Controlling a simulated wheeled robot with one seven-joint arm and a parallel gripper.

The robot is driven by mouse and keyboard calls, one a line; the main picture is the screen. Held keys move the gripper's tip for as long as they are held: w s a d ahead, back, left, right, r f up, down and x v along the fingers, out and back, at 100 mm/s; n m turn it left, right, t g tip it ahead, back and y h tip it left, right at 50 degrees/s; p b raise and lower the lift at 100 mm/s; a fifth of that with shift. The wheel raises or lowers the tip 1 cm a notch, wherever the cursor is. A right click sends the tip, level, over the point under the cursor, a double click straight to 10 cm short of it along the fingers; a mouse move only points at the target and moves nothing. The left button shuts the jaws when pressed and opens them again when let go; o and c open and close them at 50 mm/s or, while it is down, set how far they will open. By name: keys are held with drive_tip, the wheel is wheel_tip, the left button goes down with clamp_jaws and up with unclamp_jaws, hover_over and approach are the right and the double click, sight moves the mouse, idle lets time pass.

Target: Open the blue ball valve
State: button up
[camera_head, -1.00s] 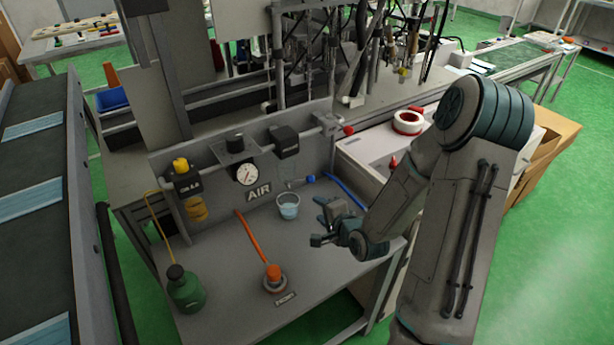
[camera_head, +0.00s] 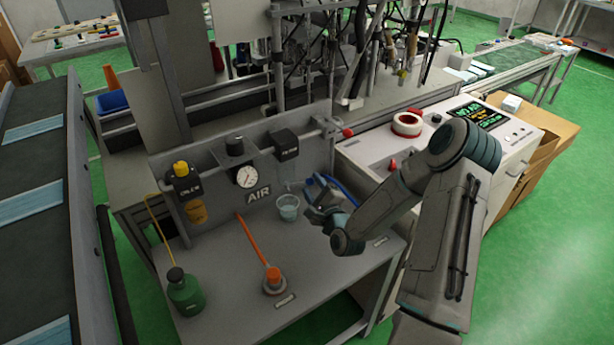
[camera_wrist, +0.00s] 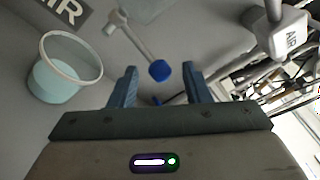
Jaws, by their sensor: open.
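The blue ball valve shows in the wrist view as a blue knob (camera_wrist: 160,71) at the end of a thin grey stem, which slants up and left to a small grey fitting on the panel. My gripper (camera_wrist: 160,67) is open, its two blue-grey fingers spread. The knob appears between the fingertips in that view; I see no contact, and the depth gap is hard to judge. In the head view my gripper (camera_head: 317,192) is at the panel, right of the AIR label, and largely covers the valve.
A clear cup of bluish liquid (camera_head: 288,207) stands close left of my gripper; it also shows in the wrist view (camera_wrist: 52,82). A blue hose (camera_head: 343,188) runs just right. An orange-handled tool (camera_head: 273,278) and green bottle (camera_head: 185,292) are nearer the front.

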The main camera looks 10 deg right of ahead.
drive_tip(key=x, duration=0.4)
drive_tip(key=shift+w, duration=0.4)
clamp_jaws()
